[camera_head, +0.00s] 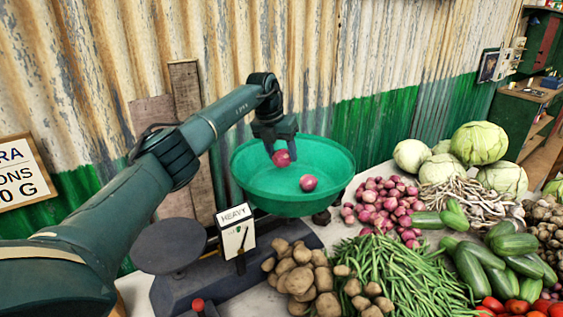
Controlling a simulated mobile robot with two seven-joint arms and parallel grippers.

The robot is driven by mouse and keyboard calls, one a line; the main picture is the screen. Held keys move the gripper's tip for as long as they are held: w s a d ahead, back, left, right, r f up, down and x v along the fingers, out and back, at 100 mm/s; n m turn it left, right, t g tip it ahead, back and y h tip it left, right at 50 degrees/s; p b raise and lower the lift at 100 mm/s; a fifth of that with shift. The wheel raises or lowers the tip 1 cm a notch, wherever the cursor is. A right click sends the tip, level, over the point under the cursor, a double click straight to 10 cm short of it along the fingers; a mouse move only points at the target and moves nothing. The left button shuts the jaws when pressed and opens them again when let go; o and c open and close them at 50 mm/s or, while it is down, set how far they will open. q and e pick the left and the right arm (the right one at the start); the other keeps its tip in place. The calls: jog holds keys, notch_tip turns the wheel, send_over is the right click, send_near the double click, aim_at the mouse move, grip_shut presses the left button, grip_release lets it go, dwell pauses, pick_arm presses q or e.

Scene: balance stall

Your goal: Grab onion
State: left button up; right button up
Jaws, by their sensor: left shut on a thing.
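My left gripper (280,152) is at the upper left part of the green bowl (255,196) of the balance, pointing down. It is shut on a red onion (281,158), which shows between and below the fingers. A second red onion (308,183) lies in the bowl, to the right of and below the held one. Whether the held onion touches the bowl, I cannot tell. A pile of red onions (385,203) lies on the table to the right of the bowl. My right gripper is not in view.
The balance has a dark flat plate (170,246) on the left and a "HEAVY" sign (236,232). Potatoes (300,275), green beans (400,275), cucumbers (480,265), cabbages (480,143) and tomatoes (520,307) crowd the table. A corrugated wall (370,60) stands behind the bowl.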

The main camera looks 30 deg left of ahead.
aim_at(282, 150)
pick_arm(q)
jog(key=shift+r, duration=0.1)
jog(key=shift+r+b, duration=0.3)
jog(key=shift+r, duration=1.65)
jog(key=shift+r, duration=0.1)
jog(key=shift+r, duration=0.55)
jog(key=shift+d, duration=0.1)
